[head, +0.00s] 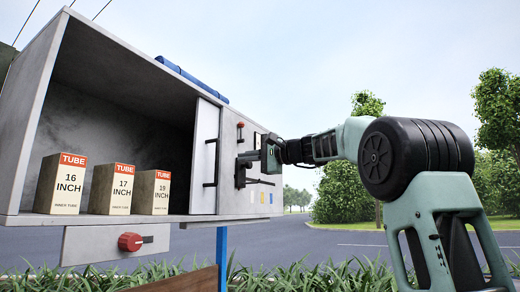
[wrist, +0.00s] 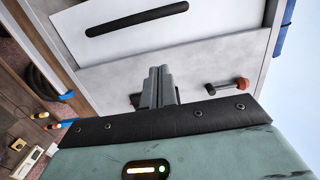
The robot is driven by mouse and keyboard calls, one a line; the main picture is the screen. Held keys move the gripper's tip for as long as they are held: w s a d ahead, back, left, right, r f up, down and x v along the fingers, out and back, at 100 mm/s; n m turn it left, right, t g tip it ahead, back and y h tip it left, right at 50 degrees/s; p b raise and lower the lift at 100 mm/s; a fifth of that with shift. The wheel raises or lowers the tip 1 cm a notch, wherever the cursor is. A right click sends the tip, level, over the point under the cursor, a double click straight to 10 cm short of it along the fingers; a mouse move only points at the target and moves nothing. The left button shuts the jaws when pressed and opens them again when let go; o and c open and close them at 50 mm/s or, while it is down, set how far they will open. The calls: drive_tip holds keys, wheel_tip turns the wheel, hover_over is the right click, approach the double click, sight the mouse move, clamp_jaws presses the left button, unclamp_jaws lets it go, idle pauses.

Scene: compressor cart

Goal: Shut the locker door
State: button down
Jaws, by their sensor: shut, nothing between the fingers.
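The grey locker (head: 45,95) is open at the front, and its dark inside shows. A white door panel (head: 206,125) with a black bar handle stands at the right end of the opening. The panel (wrist: 75,22) and its handle (wrist: 137,18) also show at the top of the wrist view. My gripper (head: 241,172) is just right of the white panel, in front of the grey panel. In the wrist view its fingers (wrist: 161,72) are together and empty, apart from the handle. I cannot tell whether they touch the panel's edge.
Several tube boxes, including the 17 INCH one (head: 111,190), stand inside. A red knob (head: 130,242) is below the locker. A red-tipped lever (wrist: 228,86) juts out right of my fingers. A blue roll (head: 190,77) lies on top.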

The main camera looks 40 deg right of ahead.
drive_tip(key=shift+w+a+p, duration=0.25)
drive_tip(key=shift+a+p, duration=0.05)
drive_tip(key=shift+a, duration=0.55)
drive_tip(key=shift+w+a+p, duration=0.3)
drive_tip(key=shift+a+p, duration=0.05)
drive_tip(key=shift+a, duration=0.45)
drive_tip(key=shift+w+a+p, duration=0.25)
drive_tip(key=shift+a+p, duration=0.05)
drive_tip(key=shift+a, duration=0.55)
drive_tip(key=shift+a, duration=0.1)
